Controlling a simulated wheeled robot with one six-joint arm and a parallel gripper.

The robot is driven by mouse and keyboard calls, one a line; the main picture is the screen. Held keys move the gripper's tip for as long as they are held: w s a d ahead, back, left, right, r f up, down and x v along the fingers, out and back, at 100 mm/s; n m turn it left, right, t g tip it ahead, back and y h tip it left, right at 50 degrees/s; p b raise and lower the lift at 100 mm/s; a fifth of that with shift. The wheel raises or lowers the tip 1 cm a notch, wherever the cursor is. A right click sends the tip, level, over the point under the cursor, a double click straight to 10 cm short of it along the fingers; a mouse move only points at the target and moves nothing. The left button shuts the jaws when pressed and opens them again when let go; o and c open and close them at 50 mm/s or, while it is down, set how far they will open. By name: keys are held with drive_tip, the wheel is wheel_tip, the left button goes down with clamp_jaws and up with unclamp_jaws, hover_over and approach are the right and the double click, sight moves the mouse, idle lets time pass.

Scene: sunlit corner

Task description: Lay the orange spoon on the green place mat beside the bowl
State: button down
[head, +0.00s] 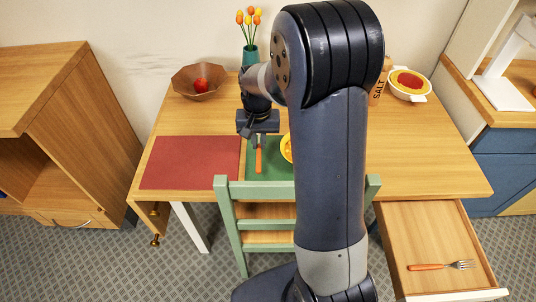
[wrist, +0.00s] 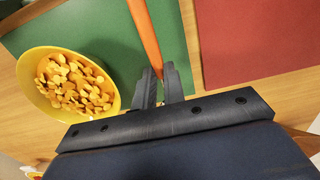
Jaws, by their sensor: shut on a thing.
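The orange spoon (wrist: 143,30) is held between the fingers of my gripper (wrist: 160,84) in the wrist view. Its handle extends away over the green place mat (wrist: 95,40). In the head view my gripper (head: 258,138) is above the far part of the green mat (head: 283,157), and the spoon (head: 258,160) hangs or lies below it. I cannot tell whether the spoon touches the mat. The yellow bowl (wrist: 35,72) with orange pieces in it stands beside the gripper. In the head view my arm hides most of the bowl (head: 287,148).
A red mat (head: 190,163) lies left of the green one. A brown bowl with a red fruit (head: 201,84), a vase of tulips (head: 250,55), and a white pot (head: 408,96) stand at the back. A green chair (head: 225,215) stands in front. An open drawer (head: 430,235) holds a fork (head: 440,266).

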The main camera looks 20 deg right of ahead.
sight(259, 148)
drive_tip(key=shift+f, duration=2.75)
drive_tip(key=shift+f, duration=0.2)
drive_tip(key=c, duration=1.5)
unclamp_jaws()
drive_tip(key=shift+r, duration=0.1)
wheel_tip(259, 148, up, 12)
drive_tip(key=shift+s+r+p, duration=0.1)
drive_tip(key=shift+r+p, duration=0.05)
drive_tip(key=shift+p, duration=0.15)
